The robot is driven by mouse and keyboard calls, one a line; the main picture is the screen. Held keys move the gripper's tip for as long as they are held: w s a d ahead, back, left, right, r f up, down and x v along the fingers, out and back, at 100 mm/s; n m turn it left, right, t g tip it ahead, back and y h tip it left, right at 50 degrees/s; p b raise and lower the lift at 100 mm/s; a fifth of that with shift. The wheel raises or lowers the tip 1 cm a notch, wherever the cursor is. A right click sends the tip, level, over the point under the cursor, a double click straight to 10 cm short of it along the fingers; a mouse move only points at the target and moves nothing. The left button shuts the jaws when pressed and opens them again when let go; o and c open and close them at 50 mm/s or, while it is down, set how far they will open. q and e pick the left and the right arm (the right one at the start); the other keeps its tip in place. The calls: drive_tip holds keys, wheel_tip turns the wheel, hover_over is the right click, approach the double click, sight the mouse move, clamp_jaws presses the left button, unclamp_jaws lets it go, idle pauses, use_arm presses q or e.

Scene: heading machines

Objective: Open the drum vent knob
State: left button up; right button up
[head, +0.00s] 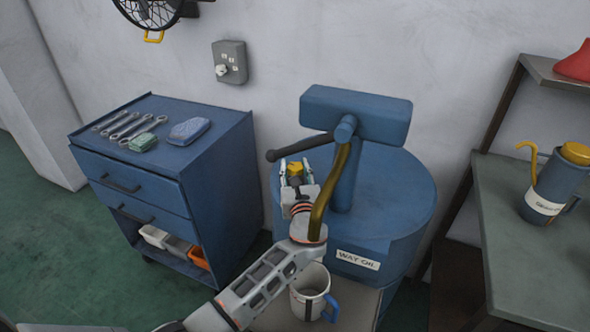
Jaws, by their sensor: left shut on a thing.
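The blue drum (401,200) stands right of centre with a "WAY OIL" label on its side and a pump with a dark lever handle on top. A small yellow vent knob (295,169) sits at the left part of the drum top. My left gripper (296,172) is over the drum top, its two fingers on either side of the yellow knob and shut on it. The knob's base is hidden by the gripper. My right gripper is not in view.
The pump's dark lever (300,147) and brass spout (327,194) are close to my left gripper. A white mug (309,291) stands below the spout. A blue tool cabinet (221,180) is left; a bench (520,250) with an oil can (555,187) is right.

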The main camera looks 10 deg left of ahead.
use_arm(q)
drive_tip(key=shift+y, duration=0.3)
drive_tip(key=o, duration=1.1)
drive_tip(key=shift+s+d+f, duration=0.1)
drive_tip(key=shift+s+d, duration=0.1)
drive_tip(key=shift+s, duration=0.25)
drive_tip(key=v, duration=1.1)
drive_tip(key=shift+r, duration=0.25)
